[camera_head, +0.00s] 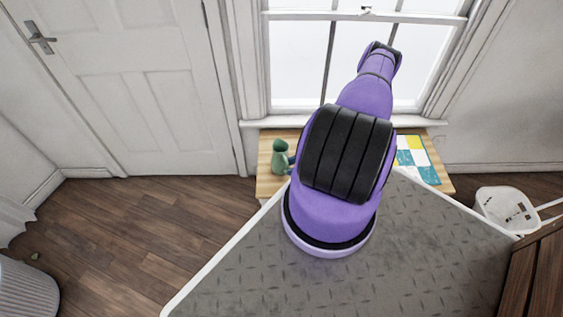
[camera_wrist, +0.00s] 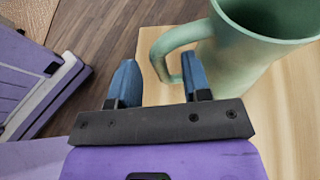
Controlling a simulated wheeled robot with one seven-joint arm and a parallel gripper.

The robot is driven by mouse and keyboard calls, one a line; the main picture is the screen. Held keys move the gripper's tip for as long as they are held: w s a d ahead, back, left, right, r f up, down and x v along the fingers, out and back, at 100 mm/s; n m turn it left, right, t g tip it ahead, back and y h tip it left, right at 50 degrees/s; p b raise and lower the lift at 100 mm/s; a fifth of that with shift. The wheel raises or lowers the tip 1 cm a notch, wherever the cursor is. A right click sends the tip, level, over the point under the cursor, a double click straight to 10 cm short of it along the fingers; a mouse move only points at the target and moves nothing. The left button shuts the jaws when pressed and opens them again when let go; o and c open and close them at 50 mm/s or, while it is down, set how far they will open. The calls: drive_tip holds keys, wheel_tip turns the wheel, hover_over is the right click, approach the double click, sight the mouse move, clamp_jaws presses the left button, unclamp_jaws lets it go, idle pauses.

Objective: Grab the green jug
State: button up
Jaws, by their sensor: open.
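The green jug (camera_head: 280,160) stands upright on the left part of a small wooden table below the window. In the wrist view the jug (camera_wrist: 245,60) is at the upper right, its mouth at the top edge and its handle pointing left. My gripper (camera_wrist: 159,76) is open, its two blue fingers apart with nothing held. In the picture, the handle's outer bend appears between the fingers. The right finger overlaps the handle's lower end and the jug's side; I cannot tell if it touches. In the head view my purple arm hides most of the gripper.
The wooden table (camera_head: 268,182) holds a colourful patchwork piece (camera_head: 418,160) at its right. A white basket (camera_head: 506,209) stands on the floor to the right. A closed white door (camera_head: 125,90) is at the left. The wooden floor (camera_head: 125,225) at the left is mostly clear.

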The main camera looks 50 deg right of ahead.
sight(283, 168)
drive_tip(key=x, duration=0.3)
drive_tip(key=shift+w+a, duration=0.15)
drive_tip(key=shift+w, duration=0.1)
drive_tip(key=shift+c, duration=0.4)
clamp_jaws()
drive_tip(key=shift+r, duration=0.15)
